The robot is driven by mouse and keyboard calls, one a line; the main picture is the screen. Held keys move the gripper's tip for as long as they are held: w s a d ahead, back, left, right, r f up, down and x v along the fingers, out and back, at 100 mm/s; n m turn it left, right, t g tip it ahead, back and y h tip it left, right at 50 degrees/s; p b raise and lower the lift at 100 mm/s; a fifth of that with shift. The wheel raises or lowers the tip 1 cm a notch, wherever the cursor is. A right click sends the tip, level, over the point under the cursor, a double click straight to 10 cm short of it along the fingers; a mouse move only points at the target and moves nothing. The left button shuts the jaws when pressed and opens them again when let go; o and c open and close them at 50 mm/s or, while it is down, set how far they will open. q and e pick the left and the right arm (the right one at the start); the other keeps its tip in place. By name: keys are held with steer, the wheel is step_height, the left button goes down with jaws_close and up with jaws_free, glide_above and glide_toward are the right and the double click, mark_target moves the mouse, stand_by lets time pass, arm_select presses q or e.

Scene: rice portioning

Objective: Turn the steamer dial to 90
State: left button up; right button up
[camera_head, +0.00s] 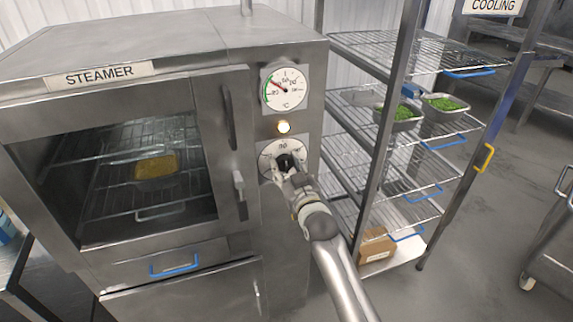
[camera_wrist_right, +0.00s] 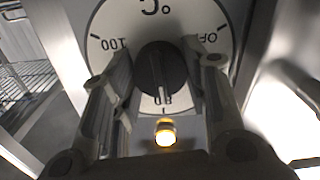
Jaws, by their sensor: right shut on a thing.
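The steamer (camera_head: 150,75) stands at the left with its door closed. Its dial plate (camera_head: 268,150) is on the front panel to the right of the door. My right gripper (camera_head: 287,168) is at the dial and hides its lower part. In the right wrist view the black knob (camera_wrist_right: 160,72) is between the fingers of my right gripper (camera_wrist_right: 160,62), which is shut on it. The dial plate (camera_wrist_right: 110,22) appears upside down there, with 100 at the left and OFF at the right. The number by the knob's lower end is partly hidden and hard to read. My left gripper is not in view.
A lit yellow lamp (camera_head: 284,127) and a temperature gauge (camera_head: 285,88) sit above the dial. A door handle (camera_head: 240,186) stands out just left of my gripper. A wire cooling rack (camera_head: 345,95) with green-filled pans (camera_head: 445,103) is close on the right.

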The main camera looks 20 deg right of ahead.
steer(key=m+p, duration=0.1)
steer(key=m, duration=0.5)
steer(key=shift+f+m, duration=0.1)
steer(key=shift+m, duration=0.2)
steer(key=m+p, duration=0.1)
steer(key=m, duration=0.5)
steer(key=shift+f, duration=0.1)
stand_by(0.3)
steer(key=o, duration=1)
steer(key=shift+s+p, duration=0.1)
steer(key=shift+p, duration=0.2)
steer(key=s, duration=1.2)
steer(key=shift+d, duration=0.2)
steer(key=shift+w, duration=0.1)
